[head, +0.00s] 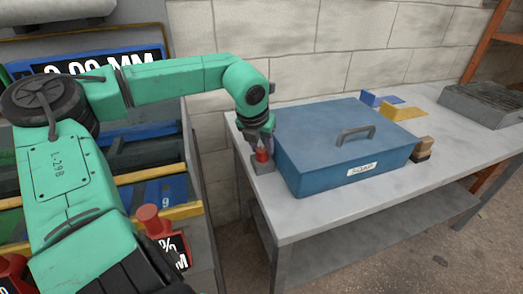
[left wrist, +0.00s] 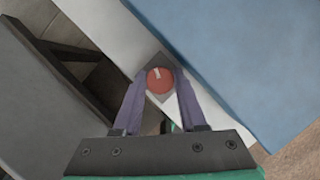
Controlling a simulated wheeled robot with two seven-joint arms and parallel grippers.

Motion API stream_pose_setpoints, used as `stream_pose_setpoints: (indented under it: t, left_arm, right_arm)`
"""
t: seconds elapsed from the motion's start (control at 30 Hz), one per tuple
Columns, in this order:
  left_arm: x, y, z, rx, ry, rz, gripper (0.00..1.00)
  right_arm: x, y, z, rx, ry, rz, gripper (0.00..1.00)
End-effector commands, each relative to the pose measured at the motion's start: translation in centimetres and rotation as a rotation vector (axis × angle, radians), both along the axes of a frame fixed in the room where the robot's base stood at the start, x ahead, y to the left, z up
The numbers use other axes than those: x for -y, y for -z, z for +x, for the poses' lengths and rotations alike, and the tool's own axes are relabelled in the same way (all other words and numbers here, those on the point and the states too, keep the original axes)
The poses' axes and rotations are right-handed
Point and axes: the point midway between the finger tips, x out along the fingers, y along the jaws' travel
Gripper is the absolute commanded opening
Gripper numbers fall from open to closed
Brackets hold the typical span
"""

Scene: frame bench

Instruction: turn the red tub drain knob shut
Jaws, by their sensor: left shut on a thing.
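The red tub drain knob (head: 262,156) sits on a small grey block (head: 262,168) at the left end of the bench, beside the blue box. In the left wrist view the knob (left wrist: 160,81) shows from above as a red disc with a short white mark near its upper edge. My left gripper (head: 261,146) reaches down onto it from above. Its two purple fingers (left wrist: 160,84) stand on either side of the knob, shut on it. My right gripper is in neither view.
A large blue lidded box (head: 310,165) with a grey handle stands close right of the knob. Yellow (head: 402,112) and blue pieces lie behind it, and a dark grey block (head: 485,105) is at right. The bench front (head: 310,220) is bare. A block wall closes the back.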

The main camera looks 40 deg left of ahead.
Motion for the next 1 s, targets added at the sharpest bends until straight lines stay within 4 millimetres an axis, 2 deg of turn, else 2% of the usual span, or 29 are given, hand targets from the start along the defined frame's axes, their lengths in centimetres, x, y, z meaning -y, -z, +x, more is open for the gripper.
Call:
stream_pose_setpoints:
  t: [0.1,0.37,0.43,0.63,1.0]
  left_arm:
    - [-0.1,0.4,0.1,0.003,-0.106,0.006,0.0]
    - [0.0,0.3,0.1,0.003,-0.302,0.003,0.0]
    - [0.0,0.3,0.2,0.004,-0.34,0.003,0.0]
    - [0.1,0.1,0.2,0.004,-0.417,0.001,0.0]
    - [0.1,-0.1,0.1,0.003,-0.45,-0.001,0.0]
  right_arm:
    - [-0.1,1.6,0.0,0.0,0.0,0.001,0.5]
    - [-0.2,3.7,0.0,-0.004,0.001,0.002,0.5]
    - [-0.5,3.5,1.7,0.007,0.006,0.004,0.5]
    - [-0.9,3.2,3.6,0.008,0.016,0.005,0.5]
    - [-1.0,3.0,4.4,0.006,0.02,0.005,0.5]
